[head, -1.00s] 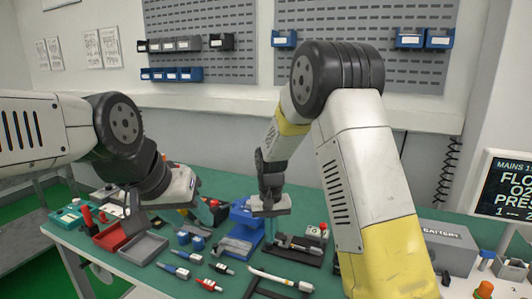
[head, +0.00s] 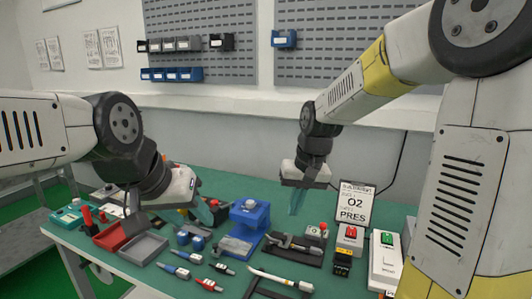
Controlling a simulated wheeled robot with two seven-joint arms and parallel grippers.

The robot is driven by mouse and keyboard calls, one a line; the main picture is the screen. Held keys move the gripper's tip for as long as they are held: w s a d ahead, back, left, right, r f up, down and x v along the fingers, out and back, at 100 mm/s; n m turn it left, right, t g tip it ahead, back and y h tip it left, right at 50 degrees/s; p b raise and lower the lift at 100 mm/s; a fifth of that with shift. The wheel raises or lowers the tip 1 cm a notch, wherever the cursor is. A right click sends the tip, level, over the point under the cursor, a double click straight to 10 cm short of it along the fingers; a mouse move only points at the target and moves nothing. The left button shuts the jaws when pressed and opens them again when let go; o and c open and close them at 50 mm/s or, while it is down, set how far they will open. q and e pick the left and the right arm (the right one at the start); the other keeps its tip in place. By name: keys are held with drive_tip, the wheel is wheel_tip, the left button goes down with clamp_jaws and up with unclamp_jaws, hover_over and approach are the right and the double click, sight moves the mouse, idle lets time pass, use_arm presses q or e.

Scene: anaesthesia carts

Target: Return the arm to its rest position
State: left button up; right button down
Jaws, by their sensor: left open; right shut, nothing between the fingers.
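My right arm comes in from the upper right. Its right gripper (head: 297,208) points down, shut and empty, above the back of the green bench, behind the black stand. My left arm comes in from the left. Its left gripper (head: 168,213) is open with its fingers spread, above the left part of the bench near the red and grey trays. I see nothing held between its fingers. The elbow of my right arm fills the upper right of the head view and hides part of the bench's right side.
The green bench (head: 222,283) holds a blue holder (head: 252,212), a red tray (head: 110,237), a grey tray (head: 143,250), several small connectors and a black stand (head: 288,253). An O2 sign (head: 355,203) and a white box with a green button (head: 385,262) stand at right. Pegboards hang behind.

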drive_tip(key=s+d+r+t, duration=0.2)
drive_tip(key=s+d+r, duration=0.1)
drive_tip(key=s, duration=0.5)
drive_tip(key=s+d+r+t, duration=0.2)
drive_tip(key=s+r, duration=0.3)
drive_tip(key=s, duration=0.3)
drive_tip(key=shift+d, duration=0.9)
